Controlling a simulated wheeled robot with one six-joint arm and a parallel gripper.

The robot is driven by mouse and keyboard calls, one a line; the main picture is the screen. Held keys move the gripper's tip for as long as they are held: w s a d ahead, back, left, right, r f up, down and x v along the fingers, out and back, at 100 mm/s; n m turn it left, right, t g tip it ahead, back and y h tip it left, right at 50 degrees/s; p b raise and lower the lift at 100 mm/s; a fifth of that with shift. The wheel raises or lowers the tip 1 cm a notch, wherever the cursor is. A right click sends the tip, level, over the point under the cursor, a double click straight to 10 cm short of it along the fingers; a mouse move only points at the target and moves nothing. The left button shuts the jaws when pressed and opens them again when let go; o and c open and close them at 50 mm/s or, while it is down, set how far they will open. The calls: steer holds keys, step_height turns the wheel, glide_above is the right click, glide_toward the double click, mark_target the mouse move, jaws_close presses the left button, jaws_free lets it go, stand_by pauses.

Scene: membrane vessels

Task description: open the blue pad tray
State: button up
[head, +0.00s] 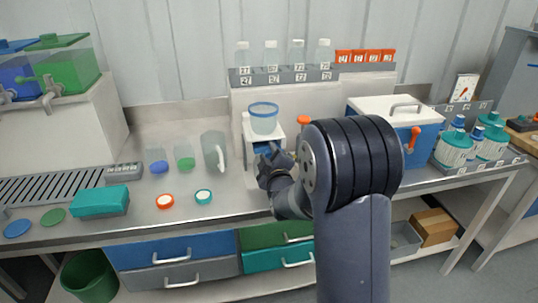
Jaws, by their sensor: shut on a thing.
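A small white stand (249,130) on the steel counter has a dark opening in its front. The blue pad tray (262,147) shows inside that opening as a blue patch; how far it is pulled out is hard to tell. My gripper (270,162) is at the front of the tray, shut on what appears to be its front or handle. The fingers and my arm hide the contact and the lower right of the stand. A clear cup with a blue rim (263,120) sits on top of the stand.
A clear pitcher (214,151) stands just left of the stand. An orange-topped item (304,120) and a blue box with a white lid (394,118) are to the right. Bottles line the shelf behind.

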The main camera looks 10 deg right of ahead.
jaws_close()
steer(key=shift+s, duration=0.1)
steer(key=shift+s+b, duration=0.3)
steer(key=shift+b, duration=0.15)
steer(key=s+b, duration=0.3)
steer(key=s, duration=0.4)
steer(key=shift+s+b, duration=0.25)
steer(key=shift+b, duration=0.1)
steer(key=shift+r, duration=0.1)
steer(key=o, duration=0.9)
jaws_free()
steer(key=shift+c, duration=0.2)
